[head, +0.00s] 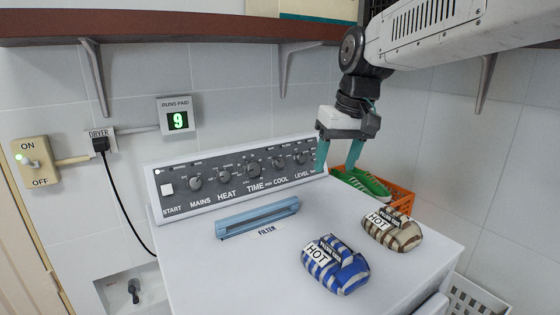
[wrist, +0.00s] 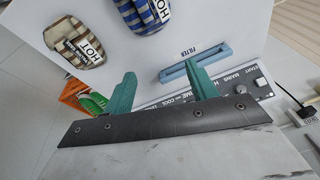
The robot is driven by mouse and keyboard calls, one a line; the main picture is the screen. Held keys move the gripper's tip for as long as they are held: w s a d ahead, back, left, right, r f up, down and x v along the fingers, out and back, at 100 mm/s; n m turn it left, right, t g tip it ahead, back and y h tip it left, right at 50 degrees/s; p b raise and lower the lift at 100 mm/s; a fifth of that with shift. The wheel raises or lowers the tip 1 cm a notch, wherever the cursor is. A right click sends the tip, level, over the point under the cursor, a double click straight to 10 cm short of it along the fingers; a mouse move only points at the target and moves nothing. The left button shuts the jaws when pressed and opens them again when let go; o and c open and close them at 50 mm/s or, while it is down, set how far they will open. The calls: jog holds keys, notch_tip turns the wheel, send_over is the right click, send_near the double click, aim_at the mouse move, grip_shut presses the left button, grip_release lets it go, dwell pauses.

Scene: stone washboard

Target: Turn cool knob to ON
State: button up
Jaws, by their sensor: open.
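The cool knob (head: 279,163) is a small dark round knob on the grey control panel (head: 226,194) of the white machine, fourth in the knob row, above the COOL label. Its pointer is too small to read. My gripper (head: 338,158) is open and empty, with two teal fingers pointing down. It hangs at the panel's right end, right of the cool knob and apart from it. In the wrist view my gripper (wrist: 160,68) spreads over the machine; the panel (wrist: 266,92) runs behind the right finger, which partly covers its labels. The cool knob cannot be made out there.
A blue filter handle (head: 258,217) and two striped HOT bundles, blue (head: 336,270) and brown (head: 392,236), lie on the machine top. An orange crate (head: 400,197) with a green shoe (head: 365,184) stands behind my gripper. A brown shelf (head: 150,27) overhangs the wall.

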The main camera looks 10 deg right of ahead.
jog(key=w, duration=1.7)
jog(key=n+t+y, duration=0.1)
jog(key=t+y, duration=0.1)
send_near(281, 163)
jog(key=x, duration=0.8)
jog(key=shift+w+a+f, duration=0.1)
jog(key=shift+w+f, duration=0.1)
jog(key=c, duration=1)
